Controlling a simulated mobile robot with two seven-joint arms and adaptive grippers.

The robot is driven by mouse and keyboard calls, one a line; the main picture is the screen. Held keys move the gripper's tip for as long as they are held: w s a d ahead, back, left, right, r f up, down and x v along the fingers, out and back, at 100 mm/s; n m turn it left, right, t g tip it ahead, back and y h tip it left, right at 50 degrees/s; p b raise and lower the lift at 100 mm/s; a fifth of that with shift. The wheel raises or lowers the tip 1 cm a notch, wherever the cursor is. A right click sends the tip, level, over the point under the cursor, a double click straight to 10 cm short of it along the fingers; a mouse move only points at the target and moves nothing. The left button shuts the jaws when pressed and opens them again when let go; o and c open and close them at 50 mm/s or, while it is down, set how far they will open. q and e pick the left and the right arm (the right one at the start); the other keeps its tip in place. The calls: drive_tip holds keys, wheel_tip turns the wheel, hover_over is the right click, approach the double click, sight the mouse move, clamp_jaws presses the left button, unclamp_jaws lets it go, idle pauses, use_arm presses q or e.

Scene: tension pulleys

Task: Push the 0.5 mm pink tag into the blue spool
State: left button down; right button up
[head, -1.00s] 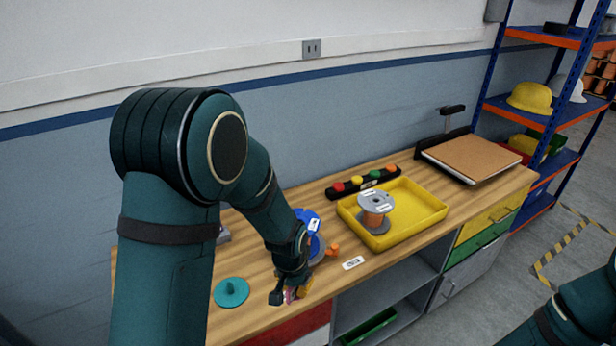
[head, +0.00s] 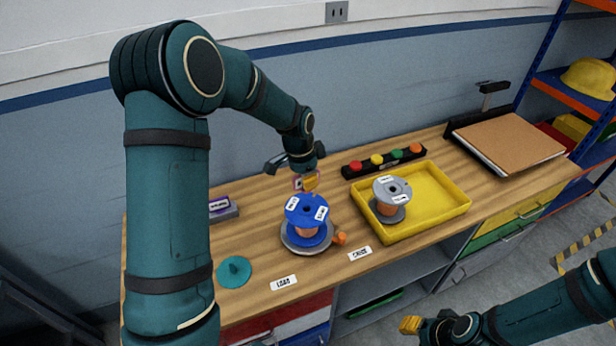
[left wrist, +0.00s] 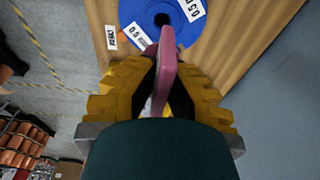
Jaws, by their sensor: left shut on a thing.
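The blue spool (head: 301,235) stands on a grey round base on the bench, upright, with white labels on its top flange and copper wire below. It also shows at the top of the left wrist view (left wrist: 138,14), with its dark centre hole visible. My left gripper (head: 309,182) is just behind the spool, above the bench, shut on the pink tag (left wrist: 166,62). The tag's far end overlaps the spool near its hole in the wrist view; I cannot tell whether they touch. My right gripper (head: 425,326) is low at the bottom right, its jaws unclear.
A yellow tray (head: 452,208) right of the blue spool holds a grey spool (head: 392,185). An orange knob (head: 340,238) sits beside the blue spool. A black strip with coloured buttons (head: 384,161) lies behind the tray.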

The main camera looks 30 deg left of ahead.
use_arm(q)
drive_tip(key=b, duration=0.4)
hover_over(307, 204)
drive_tip(key=s, duration=0.1)
drive_tip(key=shift+s+d+f, duration=0.1)
drive_tip(key=shift+d+f, duration=0.1)
drive_tip(key=shift+f, duration=1.4)
drive_tip(key=shift+s+d+f, duration=0.1)
drive_tip(key=shift+d+f, duration=0.1)
drive_tip(key=shift+f, duration=1.35)
drive_tip(key=shift+f, duration=0.2)
drive_tip(key=shift+f, duration=0.15)
drive_tip(key=shift+f+b, duration=1.05)
drive_tip(key=shift+s+f, duration=0.15)
drive_tip(key=shift+f, duration=0.1)
drive_tip(key=c, duration=0.9)
unclamp_jaws()
drive_tip(key=shift+r, duration=0.2)
